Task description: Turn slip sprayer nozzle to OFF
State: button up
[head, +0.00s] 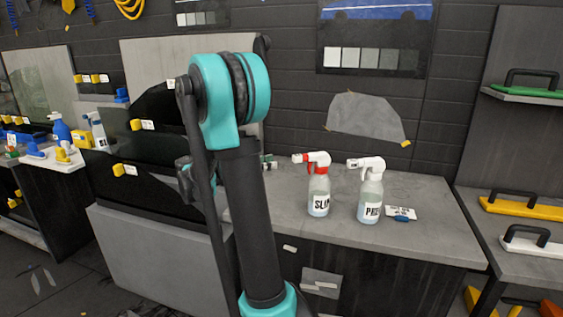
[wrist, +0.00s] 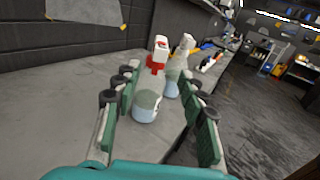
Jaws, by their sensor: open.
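The slip sprayer (head: 318,197) stands upright on the grey bench, a clear bottle with pale blue liquid and a partly readable black-on-white label. Its head (head: 318,162) is red and white, and the nozzle (head: 298,158) points left in the head view. In the wrist view the slip sprayer (wrist: 147,106) appears between the fingers, with its red-and-white head (wrist: 158,55) beyond them. My gripper (wrist: 157,78) is open and shows no grip on the bottle. My arm hides most of it in the head view. The nozzle's OFF marking is too small to read.
A second sprayer with a white head (head: 370,198) stands close to the right of the slip sprayer. A small white card with a blue item (head: 401,215) lies beside it. The grey bench top (head: 432,200) is otherwise mostly clear on the right.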

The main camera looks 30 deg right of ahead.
jog(key=shift+v, duration=1.4)
